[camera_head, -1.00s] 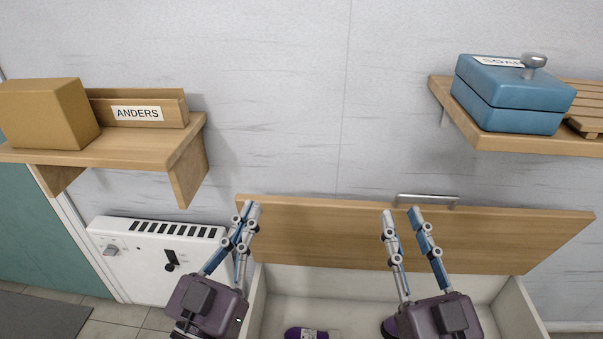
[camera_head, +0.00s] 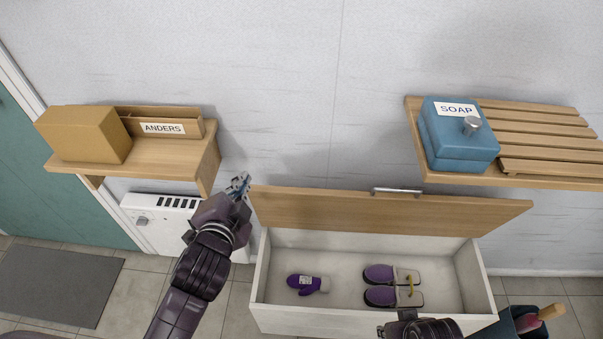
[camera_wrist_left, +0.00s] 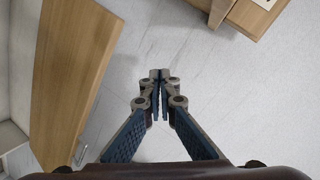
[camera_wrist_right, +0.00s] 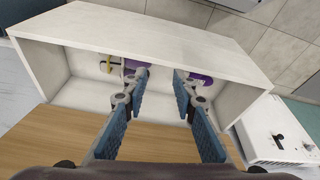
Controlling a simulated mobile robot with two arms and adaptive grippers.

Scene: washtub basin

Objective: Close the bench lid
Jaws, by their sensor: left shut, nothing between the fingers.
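The bench lid (camera_head: 390,212) is a wooden board standing raised at the back of the open white bench (camera_head: 370,324), with a metal handle (camera_head: 397,191) at its top edge. My left gripper (camera_head: 239,184) is shut and empty, just left of the lid's left end. In the left wrist view its fingertips (camera_wrist_left: 159,76) meet, apart from the lid (camera_wrist_left: 75,70) at the left. My right gripper (camera_wrist_right: 162,88) is open and empty over the bench front; its fingers are hidden in the head view. The lid (camera_wrist_right: 60,148) also shows low in the right wrist view.
A purple mitten (camera_head: 306,284) and purple slippers (camera_head: 380,285) lie inside the bench. A left shelf (camera_head: 150,160) holds a cardboard box (camera_head: 88,135); a right slatted shelf (camera_head: 535,165) holds a blue soap box (camera_head: 458,140). A white heater (camera_head: 160,228) is on the left wall.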

